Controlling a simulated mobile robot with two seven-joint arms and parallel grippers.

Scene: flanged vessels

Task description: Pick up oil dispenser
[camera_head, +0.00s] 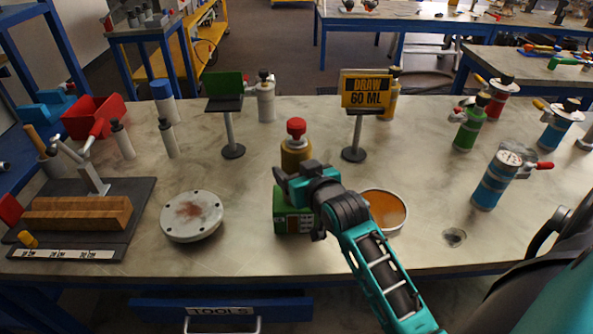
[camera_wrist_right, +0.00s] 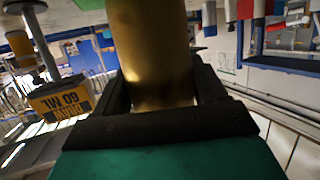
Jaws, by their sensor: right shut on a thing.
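The oil dispenser, a brass-coloured cylinder with a red knob on top (camera_head: 295,153), is upright just beyond my right gripper in the head view. My right gripper (camera_head: 297,172) reaches it from the front, above a small green box. In the right wrist view the brass body (camera_wrist_right: 155,50) fills the space between the two dark fingers, and the gripper is shut on it. Its lower part is hidden behind the gripper and the green box in the head view, so I cannot tell whether it touches the table. My left gripper is not in view.
The green box (camera_head: 283,218) stands under my gripper, with an orange-filled round dish (camera_head: 384,209) to the right. A round flanged lid (camera_head: 191,216) lies left. A "DRAW 60 ML" sign (camera_head: 367,90) stands behind. Blue gauge vessel (camera_head: 491,185) is at right.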

